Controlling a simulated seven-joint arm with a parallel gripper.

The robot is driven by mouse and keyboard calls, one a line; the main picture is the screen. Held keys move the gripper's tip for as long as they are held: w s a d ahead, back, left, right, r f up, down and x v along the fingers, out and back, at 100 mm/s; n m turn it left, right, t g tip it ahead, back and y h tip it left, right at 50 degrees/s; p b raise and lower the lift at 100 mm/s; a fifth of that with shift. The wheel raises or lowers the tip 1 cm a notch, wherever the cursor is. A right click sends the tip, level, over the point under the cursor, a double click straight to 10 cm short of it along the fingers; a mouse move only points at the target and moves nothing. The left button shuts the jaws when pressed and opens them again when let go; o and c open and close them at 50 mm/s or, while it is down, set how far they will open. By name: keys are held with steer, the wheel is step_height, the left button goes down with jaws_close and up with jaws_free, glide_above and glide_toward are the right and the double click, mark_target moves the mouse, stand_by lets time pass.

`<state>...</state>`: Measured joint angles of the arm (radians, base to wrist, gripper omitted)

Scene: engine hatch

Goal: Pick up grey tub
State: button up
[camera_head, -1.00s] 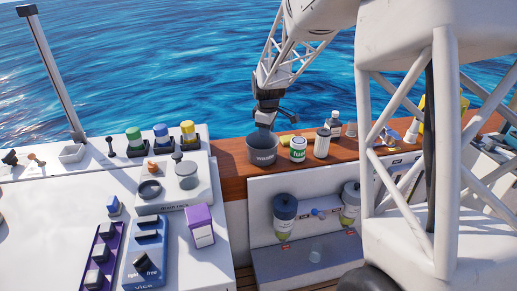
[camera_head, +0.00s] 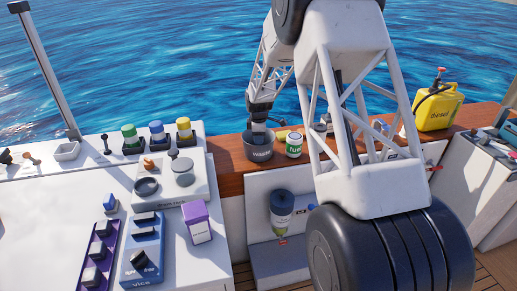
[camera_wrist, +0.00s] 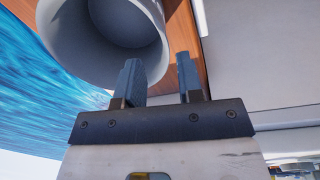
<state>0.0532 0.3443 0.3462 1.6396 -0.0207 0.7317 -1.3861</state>
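The grey tub (camera_head: 259,154), a round open container marked "waste", stands upright on the wooden ledge. In the wrist view the tub (camera_wrist: 62,45) fills the upper left, and I look into its hollow inside. My gripper (camera_head: 259,131) points down at the tub's rim in the head view. In the wrist view my gripper (camera_wrist: 159,75) is open, with a clear gap between its fingers. The left finger overlaps the tub's near rim and the right finger lies over the wood beside it. I cannot tell whether a finger is inside the tub or touching it.
A white and green "fuel" can (camera_head: 294,146) stands close to the tub's right. Capped bottles (camera_head: 157,133) stand in dark holders to the left. A yellow diesel can (camera_head: 438,108) is farther right on the wooden ledge (camera_head: 229,186). My arm hides the ledge's middle.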

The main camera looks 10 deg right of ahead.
mark_target(259, 149)
steer(key=shift+w+f, duration=0.1)
steer(key=shift+f, duration=1.2)
steer(key=shift+f, duration=2.6)
jaws_close()
